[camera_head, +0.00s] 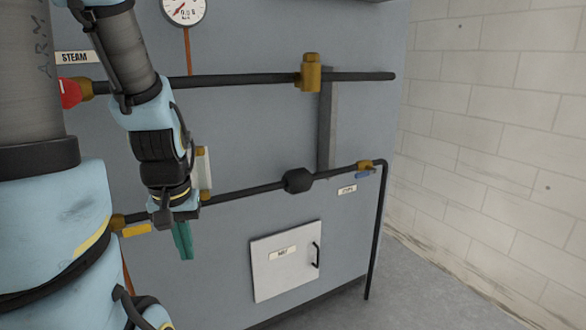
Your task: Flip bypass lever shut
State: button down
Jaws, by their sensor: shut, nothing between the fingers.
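Two small levers show on the lower dark pipe. A yellow lever (137,230) lies roughly along the pipe's left end, by a brass fitting. A blue lever (364,175) sits under a brass valve (366,165) at the pipe's right end. I cannot tell which is the bypass lever, as the small label (347,190) near the blue one is too small to read surely. My gripper (183,252) has teal fingers pointing down, shut and empty. It is in front of the panel, just right of the yellow lever and apart from it in the picture.
The upper pipe (240,80) carries a red handle (70,92) at left and a brass valve (310,73). A gauge (184,9) is above. A white hatch (285,262) with a black handle is below. Free floor (420,285) lies right, before a block wall.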

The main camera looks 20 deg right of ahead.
aim_at(367, 173)
jog(key=i+l+z, duration=0.2)
jog(key=l, duration=0.25)
jog(key=i+l+z, duration=0.2)
jog(key=i+l, duration=0.15)
jog(key=i, duration=0.1)
